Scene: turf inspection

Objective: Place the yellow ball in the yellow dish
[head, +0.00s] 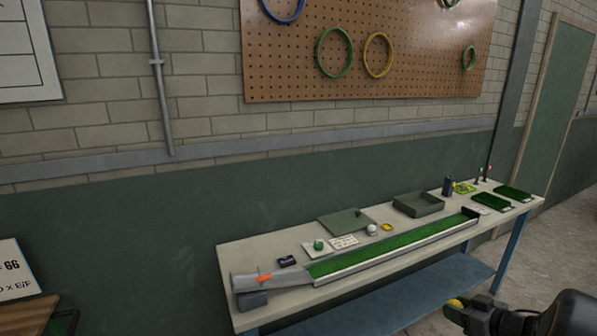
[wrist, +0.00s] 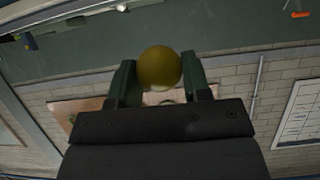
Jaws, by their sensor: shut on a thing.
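My gripper (wrist: 160,84) is shut on the yellow ball (wrist: 159,66), which sits between the two fingertips in the wrist view. In the head view the gripper (head: 462,308) is at the bottom right, with the ball (head: 454,304) at its tip, in front of the workbench and apart from it. A small yellow dish (head: 387,227) appears on the bench, right of a white ball (head: 372,230); it is too small to see inside clearly. Another yellow-green item (head: 464,188) lies farther right, and I cannot tell what it is.
The bench (head: 236,257) carries a long green turf ramp (head: 390,248) along its front edge. Behind it are a green ball (head: 318,245), a flat green plate (head: 345,222), a green tray (head: 418,205) and a dark upright block (head: 448,187). Green turf pads (head: 513,193) lie at the right end.

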